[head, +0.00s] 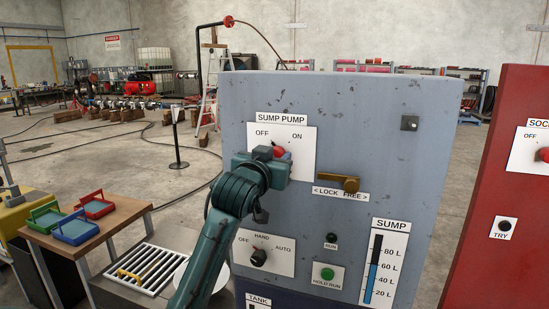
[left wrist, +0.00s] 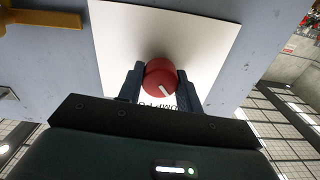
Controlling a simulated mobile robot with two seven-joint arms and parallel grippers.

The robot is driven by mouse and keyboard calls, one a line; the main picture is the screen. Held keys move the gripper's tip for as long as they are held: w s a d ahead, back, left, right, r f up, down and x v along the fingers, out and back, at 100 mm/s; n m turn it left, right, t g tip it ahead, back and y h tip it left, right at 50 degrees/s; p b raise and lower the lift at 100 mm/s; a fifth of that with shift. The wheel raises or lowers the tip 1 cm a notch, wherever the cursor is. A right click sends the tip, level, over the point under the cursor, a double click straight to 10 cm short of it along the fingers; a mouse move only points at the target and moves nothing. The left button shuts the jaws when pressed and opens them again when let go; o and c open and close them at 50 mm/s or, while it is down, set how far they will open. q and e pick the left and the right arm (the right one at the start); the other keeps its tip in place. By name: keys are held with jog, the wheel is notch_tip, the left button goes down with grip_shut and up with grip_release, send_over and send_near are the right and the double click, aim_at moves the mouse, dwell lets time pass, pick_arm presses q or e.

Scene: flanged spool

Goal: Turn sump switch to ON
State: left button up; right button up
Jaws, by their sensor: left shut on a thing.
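The sump pump switch is a red knob (head: 280,151) on a white plate (head: 309,140) marked OFF at left and ON at right. My left gripper (head: 273,155) covers much of it in the head view. In the left wrist view the fingers (left wrist: 160,87) stand on either side of the red knob (left wrist: 161,76), shut on it. A short white mark shows on the knob's face, toward the lower right of that upside-down view. In the head view the mark is hidden, so I cannot tell its exact setting. My right gripper is not in view.
A brass lever (head: 337,182) sits right of the switch above a LOCK/FREE label, its arm pointing left. Below are an OFF/HAND/AUTO knob (head: 258,257), a green HOLD RUN button (head: 327,274) and a SUMP gauge (head: 384,262). A red cabinet (head: 510,200) stands at right.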

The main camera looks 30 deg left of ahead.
pick_arm(q)
jog(key=c, duration=0.3)
jog(key=shift+c, duration=0.2)
jog(key=shift+m, duration=0.3)
jog(key=m, duration=0.3)
jog(key=shift+m, duration=0.3)
jog(key=m, duration=0.3)
jog(key=shift+m, duration=0.3)
jog(key=m, duration=0.4)
jog(key=shift+m, duration=2.1)
